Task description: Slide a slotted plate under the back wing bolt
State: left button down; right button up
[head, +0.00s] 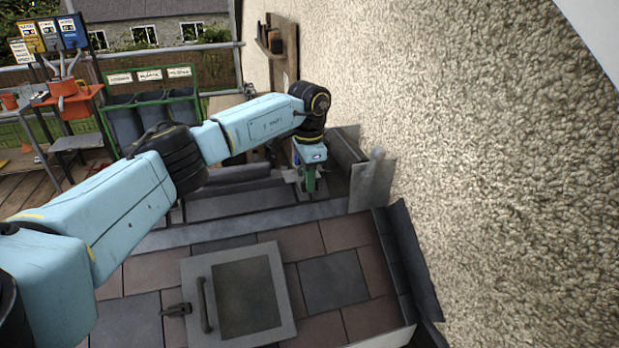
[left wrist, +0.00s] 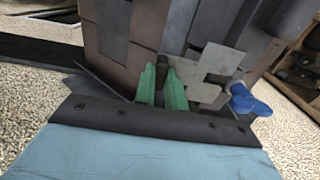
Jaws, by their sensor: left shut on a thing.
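My left gripper (head: 309,185) reaches down beside the rough wall, past the upper edge of the tiled roof. In the left wrist view its green fingers (left wrist: 161,84) are shut on the slotted plate (left wrist: 208,78), a flat light-grey piece with a notch cut into it. The plate sticks out to the right of the fingers. A blue wing bolt (left wrist: 250,101) shows close to the plate's right end; I cannot tell whether its shank is inside the slot. In the head view the arm and gripper hide most of this spot. My right gripper is not in view.
A grey upright metal sheet (head: 372,183) stands against the wall (head: 500,170) close to the gripper. A framed roof window (head: 188,285) lies in the tiles in front. Green-framed bins (head: 150,95) and an orange stand (head: 83,103) are at the back left.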

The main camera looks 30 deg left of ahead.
pick_arm(q)
jog(key=shift+w+a, duration=0.2)
dwell(0.5)
jog(key=shift+w+a, duration=0.2)
jog(key=shift+a, duration=0.05)
jog(key=shift+w+a+f, duration=0.25)
jog(key=shift+w+a, duration=0.5)
jog(key=shift+a, duration=0.1)
dwell(1.6)
jog(key=c, duration=1.4)
grip_release()
jog(key=shift+r+p, duration=2.9)
jog(key=shift+r, duration=0.15)
